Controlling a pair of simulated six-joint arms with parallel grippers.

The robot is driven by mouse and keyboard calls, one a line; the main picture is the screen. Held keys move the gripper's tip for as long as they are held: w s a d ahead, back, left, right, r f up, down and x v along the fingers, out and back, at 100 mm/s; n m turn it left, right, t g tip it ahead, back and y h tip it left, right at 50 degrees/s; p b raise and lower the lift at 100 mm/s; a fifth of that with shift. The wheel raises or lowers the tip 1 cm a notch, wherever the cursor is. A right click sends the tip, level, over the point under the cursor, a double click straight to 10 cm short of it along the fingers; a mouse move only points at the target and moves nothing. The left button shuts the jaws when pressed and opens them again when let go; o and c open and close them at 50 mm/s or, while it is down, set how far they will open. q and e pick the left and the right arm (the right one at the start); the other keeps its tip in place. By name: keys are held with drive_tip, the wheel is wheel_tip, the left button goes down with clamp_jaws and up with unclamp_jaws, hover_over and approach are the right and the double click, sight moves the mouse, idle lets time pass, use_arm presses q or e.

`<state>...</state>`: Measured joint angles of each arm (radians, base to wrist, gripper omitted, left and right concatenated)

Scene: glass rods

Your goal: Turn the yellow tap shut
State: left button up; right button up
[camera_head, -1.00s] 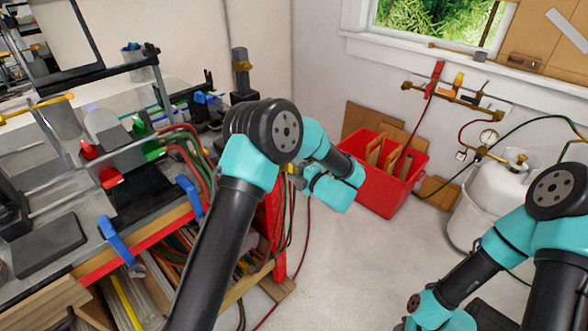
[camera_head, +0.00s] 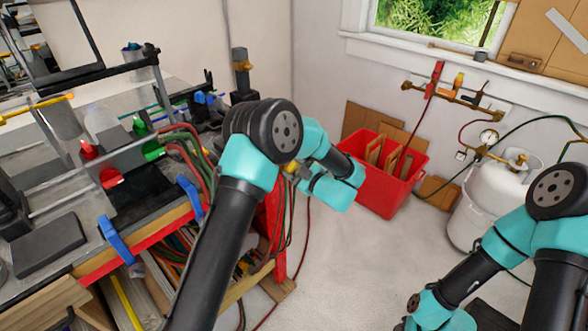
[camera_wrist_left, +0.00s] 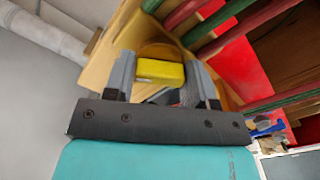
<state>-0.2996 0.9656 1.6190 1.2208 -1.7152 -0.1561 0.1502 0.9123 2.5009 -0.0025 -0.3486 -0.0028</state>
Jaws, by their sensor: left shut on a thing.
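The yellow tap (camera_wrist_left: 160,71) shows in the left wrist view as a short yellow block in front of a round, tan wooden-looking surface. My left gripper (camera_wrist_left: 163,77) has one grey finger on each side of the tap and is shut on it. In the head view a small patch of yellow (camera_head: 291,167) shows at the end of my left arm, by the right end of the bench; the gripper's fingers are mostly hidden there by my wrist. My right arm is at the lower right of the head view, and its gripper is out of view.
Red and green hoses (camera_wrist_left: 232,38) run close beside the left gripper. The bench (camera_head: 150,238) with its burner and blue clamps is on the left. A red bin (camera_head: 388,190) stands on the floor, and a white gas cylinder (camera_head: 490,190) at right. The floor between is clear.

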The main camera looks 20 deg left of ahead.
use_arm(q)
drive_tip(key=m, duration=0.6)
drive_tip(key=shift+m, duration=0.3)
idle(0.4)
drive_tip(key=o, duration=0.9)
drive_tip(key=shift+d, duration=0.1)
drive_tip(key=v, duration=1.7)
drive_tip(key=shift+s, duration=0.2)
drive_tip(key=shift+f, duration=0.1)
